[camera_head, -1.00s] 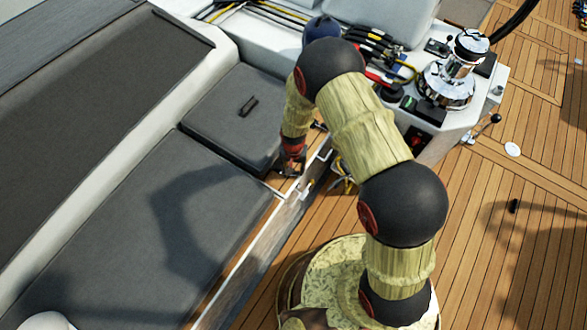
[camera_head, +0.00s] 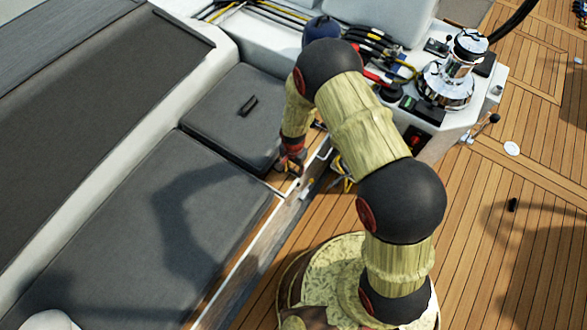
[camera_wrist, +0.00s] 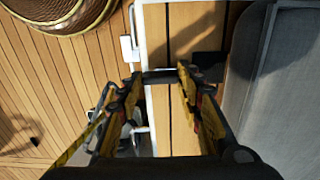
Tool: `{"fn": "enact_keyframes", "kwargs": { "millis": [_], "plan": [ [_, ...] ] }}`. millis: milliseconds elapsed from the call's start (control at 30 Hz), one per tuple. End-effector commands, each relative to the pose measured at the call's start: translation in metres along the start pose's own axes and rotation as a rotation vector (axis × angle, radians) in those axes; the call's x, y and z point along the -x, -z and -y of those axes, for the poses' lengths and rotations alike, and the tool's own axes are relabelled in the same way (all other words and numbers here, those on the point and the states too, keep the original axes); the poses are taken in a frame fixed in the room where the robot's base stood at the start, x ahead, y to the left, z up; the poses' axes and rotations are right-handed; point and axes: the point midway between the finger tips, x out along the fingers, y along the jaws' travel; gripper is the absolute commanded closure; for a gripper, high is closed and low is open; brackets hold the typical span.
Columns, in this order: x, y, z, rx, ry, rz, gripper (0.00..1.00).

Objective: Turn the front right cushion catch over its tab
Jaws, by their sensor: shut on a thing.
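My gripper (camera_wrist: 160,88) points down at the wooden seat edge (camera_wrist: 180,25) beside the grey cushion (camera_wrist: 290,85). Its two fingers stand apart, shut on a dark bar-like piece (camera_wrist: 160,76) that spans between the tips; this appears to be the catch. A flat black piece (camera_wrist: 208,65), perhaps the tab, lies on the wood between the right finger and the cushion. In the head view my gripper (camera_head: 291,163) is low at the front corner of the small cushion (camera_head: 225,115), and the catch is hidden there.
A white lip (camera_wrist: 141,30) edges the seat, with a small white fitting (camera_wrist: 127,48) outside it. A winch console (camera_head: 445,100) stands at right. The teak deck (camera_head: 480,240) is mostly clear.

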Motion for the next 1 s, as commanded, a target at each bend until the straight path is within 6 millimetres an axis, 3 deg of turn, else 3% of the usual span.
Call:
{"fn": "enact_keyframes", "kwargs": {
  "millis": [233, 267, 567, 867, 1000],
  "plan": [
    [-0.0001, -0.0001, 0.0001, -0.001, 0.000, 0.000, 0.89],
    [-0.0001, -0.0001, 0.0001, -0.001, 0.000, 0.000, 0.64],
    [0.0000, 0.0000, 0.0001, 0.000, 0.000, 0.000, 0.46],
    [0.0005, 0.0001, 0.0002, 0.000, 0.001, 0.000, 0.45],
    [0.0097, 0.0007, 0.0011, 0.000, 0.003, -0.002, 0.45]
  ]
}}
